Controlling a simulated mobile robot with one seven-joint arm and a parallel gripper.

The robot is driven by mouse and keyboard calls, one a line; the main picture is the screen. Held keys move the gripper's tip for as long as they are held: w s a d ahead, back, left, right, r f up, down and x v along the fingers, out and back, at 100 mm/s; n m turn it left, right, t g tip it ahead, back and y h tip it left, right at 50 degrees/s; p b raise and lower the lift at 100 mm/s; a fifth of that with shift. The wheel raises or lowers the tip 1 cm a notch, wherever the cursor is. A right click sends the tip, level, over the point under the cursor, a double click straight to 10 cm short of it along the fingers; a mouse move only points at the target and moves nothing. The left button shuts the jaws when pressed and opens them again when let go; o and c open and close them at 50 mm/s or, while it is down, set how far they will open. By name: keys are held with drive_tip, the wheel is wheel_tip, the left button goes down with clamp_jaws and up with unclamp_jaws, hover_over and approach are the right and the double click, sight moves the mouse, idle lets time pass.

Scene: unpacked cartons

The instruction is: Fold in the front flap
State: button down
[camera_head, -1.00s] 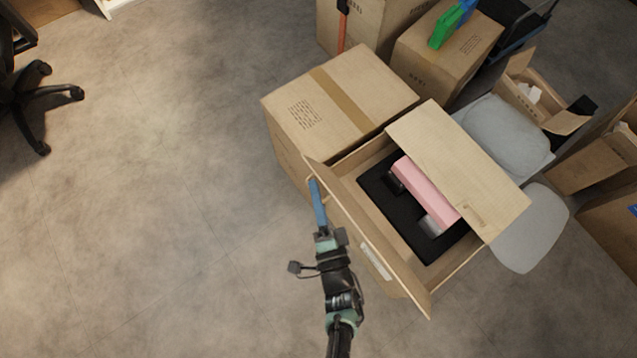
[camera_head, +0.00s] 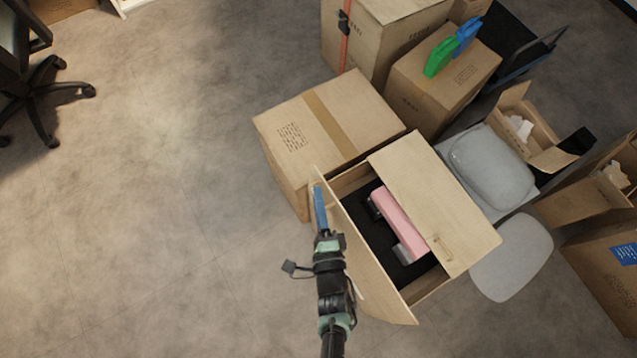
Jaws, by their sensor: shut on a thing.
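The open carton (camera_head: 433,292) stands at the centre right. Its front flap (camera_head: 373,270) is a long tan panel along the near-left side, tilted outward from the opening. My gripper (camera_head: 319,192) has blue fingers at the flap's upper-left end. It is shut on the flap's edge there; the fingertip contact is small in the picture. The carton's far flap (camera_head: 430,200) lies folded over part of the opening. Inside are a pink item (camera_head: 398,220) and black padding (camera_head: 360,222), partly hidden under that flap.
A closed taped carton (camera_head: 290,135) stands right behind the open one. A grey chair (camera_head: 515,260) is close on the right, with more cartons (camera_head: 420,85) behind. The floor to the left is free; an office chair (camera_head: 45,95) stands at the far left.

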drive_tip(key=c, duration=0.9)
unclamp_jaws()
drive_tip(key=shift+c, duration=0.2)
drive_tip(key=v, duration=1.3)
drive_tip(key=shift+p, duration=0.35)
